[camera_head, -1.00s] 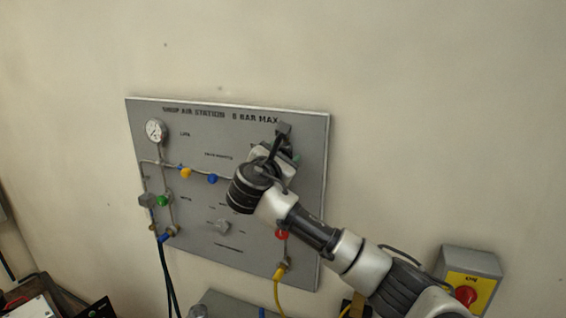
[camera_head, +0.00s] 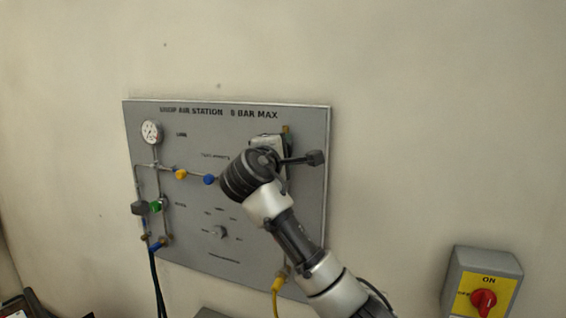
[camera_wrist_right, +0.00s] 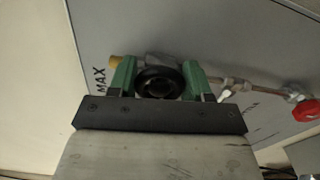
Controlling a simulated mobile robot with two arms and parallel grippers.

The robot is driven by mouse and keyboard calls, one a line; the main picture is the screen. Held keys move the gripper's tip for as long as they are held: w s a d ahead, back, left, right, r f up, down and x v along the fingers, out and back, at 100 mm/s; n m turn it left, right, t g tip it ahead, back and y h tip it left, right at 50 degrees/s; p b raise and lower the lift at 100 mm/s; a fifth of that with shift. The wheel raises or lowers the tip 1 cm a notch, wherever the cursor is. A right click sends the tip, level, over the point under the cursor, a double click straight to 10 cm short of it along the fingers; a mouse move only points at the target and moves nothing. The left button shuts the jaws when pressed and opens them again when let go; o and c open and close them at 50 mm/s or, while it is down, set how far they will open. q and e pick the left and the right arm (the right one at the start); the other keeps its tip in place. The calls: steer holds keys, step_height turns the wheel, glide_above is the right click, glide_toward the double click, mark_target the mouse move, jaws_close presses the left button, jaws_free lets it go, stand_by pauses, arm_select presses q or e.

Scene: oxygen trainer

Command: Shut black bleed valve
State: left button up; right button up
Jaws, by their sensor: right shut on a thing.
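The black bleed valve is a round black knob (camera_wrist_right: 158,84) in the right wrist view. It sits on a metal fitting with a brass end (camera_wrist_right: 118,62) at the panel. My right gripper (camera_wrist_right: 160,90) has its two green fingers on either side of the knob, closed on it. In the head view my right gripper (camera_head: 268,145) is at the upper right of the grey panel (camera_head: 225,270). There the knob is hidden behind my wrist, and only a brass tip (camera_head: 286,129) shows above. My left gripper is in neither view.
The panel carries a gauge (camera_head: 151,132), a yellow knob (camera_head: 181,174), a blue knob (camera_head: 209,180) and a green knob (camera_head: 156,206). A red handle (camera_wrist_right: 304,111) is on the pipe beside the gripper. A yellow hose (camera_head: 276,300) hangs below. A red switch (camera_head: 483,300) is at right.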

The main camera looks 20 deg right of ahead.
steer(key=m+b, duration=0.1)
steer(key=m, duration=0.1)
steer(key=m+b, duration=0.2)
steer(key=m, duration=0.1)
steer(key=shift+a+f+m, duration=0.1)
steer(key=shift+f+m, duration=0.2)
steer(key=shift+f, duration=0.05)
steer(key=m+b, duration=0.3)
steer(key=m, duration=0.2)
steer(key=shift+f, duration=0.1)
steer(key=m+b, duration=0.1)
steer(key=m, duration=0.4)
steer(key=shift+w+m, duration=0.1)
steer(key=shift+m, duration=0.3)
steer(key=m+b, duration=0.1)
steer(key=m, duration=0.4)
steer(key=shift+a+m, duration=0.1)
steer(key=shift+m, duration=0.3)
steer(key=o, duration=0.9)
steer(key=shift+c, duration=0.2)
steer(key=shift+o, duration=0.3)
steer(key=shift+r, duration=0.25)
